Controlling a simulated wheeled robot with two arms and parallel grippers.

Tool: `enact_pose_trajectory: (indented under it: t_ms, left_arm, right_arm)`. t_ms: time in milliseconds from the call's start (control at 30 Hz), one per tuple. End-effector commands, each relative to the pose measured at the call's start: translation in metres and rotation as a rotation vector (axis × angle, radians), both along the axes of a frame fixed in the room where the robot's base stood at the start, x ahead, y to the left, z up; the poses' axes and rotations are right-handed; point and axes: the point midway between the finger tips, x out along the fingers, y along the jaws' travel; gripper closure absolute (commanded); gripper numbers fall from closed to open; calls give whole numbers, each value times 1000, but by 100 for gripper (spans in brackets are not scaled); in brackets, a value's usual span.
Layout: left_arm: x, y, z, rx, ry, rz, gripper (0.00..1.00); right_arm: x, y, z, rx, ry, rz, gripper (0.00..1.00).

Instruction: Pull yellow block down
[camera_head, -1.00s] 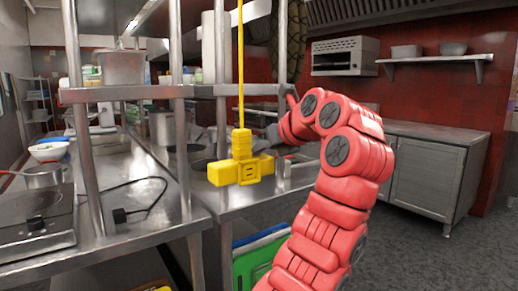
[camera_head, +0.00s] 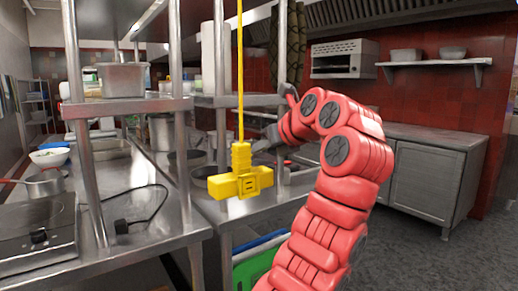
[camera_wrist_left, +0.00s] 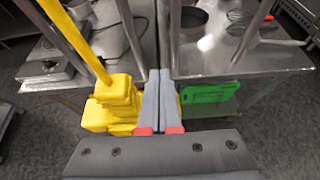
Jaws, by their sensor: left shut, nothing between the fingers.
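The yellow block (camera_head: 240,182) hangs upright from a yellow cord in the middle of the head view, in front of the metal shelving. It has a crossbar and a ribbed neck. In the left wrist view the yellow block (camera_wrist_left: 112,105) is just left of my fingers, with its cord running to the upper left. My left gripper (camera_head: 262,143) shows as a dark shape behind and right of the block's neck, partly hidden. In the left wrist view my left gripper (camera_wrist_left: 160,76) is shut, with nothing between its fingers. I cannot tell whether it touches the block.
A steel table (camera_head: 130,172) with a hob (camera_head: 38,232) and a pan (camera_head: 44,183) stands left. Shelf posts (camera_head: 85,150) rise beside the block. A green board (camera_head: 255,265) is below. Grey floor (camera_head: 430,260) is open at right.

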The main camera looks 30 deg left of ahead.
Motion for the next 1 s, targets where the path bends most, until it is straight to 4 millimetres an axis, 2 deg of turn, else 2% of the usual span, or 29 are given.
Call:
enact_pose_trajectory:
  t_ms: [33,100,267,800,1000]
  left_arm:
    - [0,0,9,0,0,0,100]
    - [0,0,13,0,0,0,100]
    - [-1,-4,13,0,-1,-2,100]
    - [-26,-66,31,1,0,-4,100]
    - [-31,-74,32,2,-1,0,100]
  right_arm:
    - [0,0,9,0,0,0,50]
    - [0,0,13,0,0,0,50]
    - [0,0,12,0,0,0,50]
    - [0,0,20,0,0,0,50]
    - [0,0,21,0,0,0,50]
